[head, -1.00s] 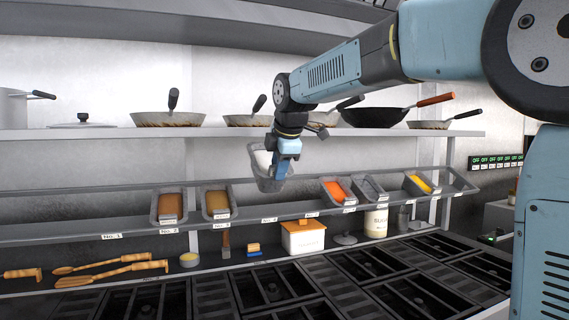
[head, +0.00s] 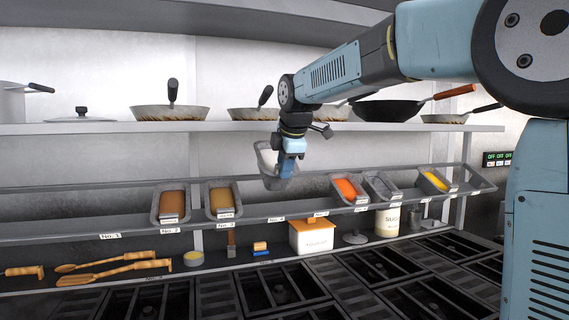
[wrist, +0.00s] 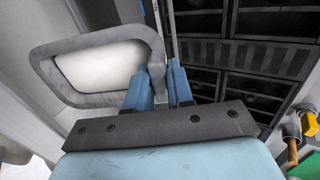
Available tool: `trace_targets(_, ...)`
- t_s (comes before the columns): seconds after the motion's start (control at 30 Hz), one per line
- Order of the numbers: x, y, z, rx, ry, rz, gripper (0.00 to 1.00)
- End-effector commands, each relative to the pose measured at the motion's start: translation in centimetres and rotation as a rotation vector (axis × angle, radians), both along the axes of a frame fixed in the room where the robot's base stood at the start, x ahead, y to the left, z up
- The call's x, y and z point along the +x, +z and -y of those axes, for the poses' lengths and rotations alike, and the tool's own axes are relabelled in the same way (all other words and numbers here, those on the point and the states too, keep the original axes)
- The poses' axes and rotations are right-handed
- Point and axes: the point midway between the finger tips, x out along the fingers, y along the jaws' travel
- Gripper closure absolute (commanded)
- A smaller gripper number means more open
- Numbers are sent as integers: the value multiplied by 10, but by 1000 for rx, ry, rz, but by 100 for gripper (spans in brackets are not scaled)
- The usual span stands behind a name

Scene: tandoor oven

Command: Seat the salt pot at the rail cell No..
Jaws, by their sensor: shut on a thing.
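The salt pot (head: 267,168) is a grey metal pot in front of the rail, below the pan shelf. My gripper (head: 288,168) is shut on its rim wall, at the right side of the pot in the head view. In the wrist view the blue fingers (wrist: 159,82) pinch one side of the rim, and white salt (wrist: 100,73) fills the pot. The rail (head: 130,231) carries numbered cell labels. The pot hangs over the open stretch around label No. 4 (head: 276,220). I cannot tell whether its base touches the rail.
Two brown-filled pots (head: 171,201) sit left on the rail. An orange-filled pot (head: 346,188), a grey pot (head: 381,186) and a yellow-filled pot (head: 435,180) sit right. The far-left rail is empty. Pans stand on the shelf (head: 90,127) above; an orange-lidded box (head: 312,238) stands below.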

Motion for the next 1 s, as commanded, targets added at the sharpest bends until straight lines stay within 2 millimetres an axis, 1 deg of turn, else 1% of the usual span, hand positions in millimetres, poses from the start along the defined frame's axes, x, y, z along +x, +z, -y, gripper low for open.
trace_targets(0.6,21,-42,-11,0,6,-1,100)
trace_targets(0.8,26,-51,-12,0,6,-1,100)
trace_targets(1.0,27,-53,-12,0,6,0,100)
